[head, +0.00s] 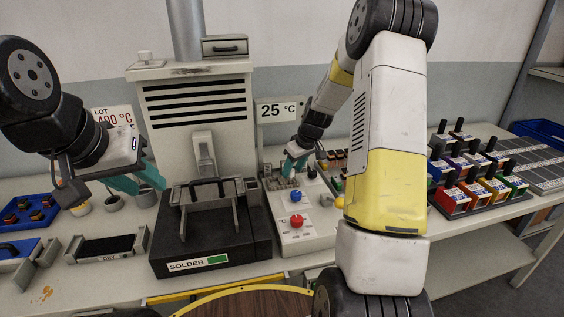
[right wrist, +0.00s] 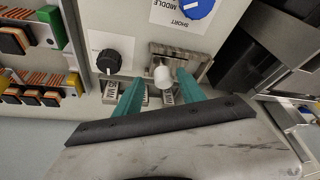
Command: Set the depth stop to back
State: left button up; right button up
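A metal slide bracket (right wrist: 183,58) with a white knob (right wrist: 162,74) sits on the control panel (head: 290,222) in the right wrist view; it looks like the depth stop. Small metal blocks with MM labels (right wrist: 110,93) lie beside it. My right gripper (right wrist: 160,80) points down at the panel, its teal fingers apart on either side of the white knob, with a visible gap. In the head view my right gripper (head: 297,163) covers most of the stop. My left gripper (head: 142,180) is open and empty, left of the solder machine (head: 205,250).
The panel also has a blue knob (head: 296,195) marked SHORT and MIDDLE, a red knob (head: 296,221) and a black knob (right wrist: 109,61). Connector racks (head: 480,195) stand to the right. A black tray (head: 105,247) and blue bins (head: 25,210) are at the left.

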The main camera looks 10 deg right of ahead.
jog(key=v, duration=0.7)
jog(key=shift+s+r, duration=0.2)
jog(key=shift+r, duration=0.15)
jog(key=s+a+r+m+t, duration=0.15)
jog(key=s+a+r, duration=0.35)
jog(key=s+r, duration=0.75)
jog(key=s+a+r+m, duration=0.1)
jog(key=s+m, duration=0.1)
jog(key=s, duration=0.7)
jog(key=s+a+r+m, duration=0.1)
jog(key=s+a+r, duration=0.1)
jog(key=s, duration=0.6)
jog(key=shift+s+m+t, duration=0.35)
jog(key=shift+t, duration=0.1)
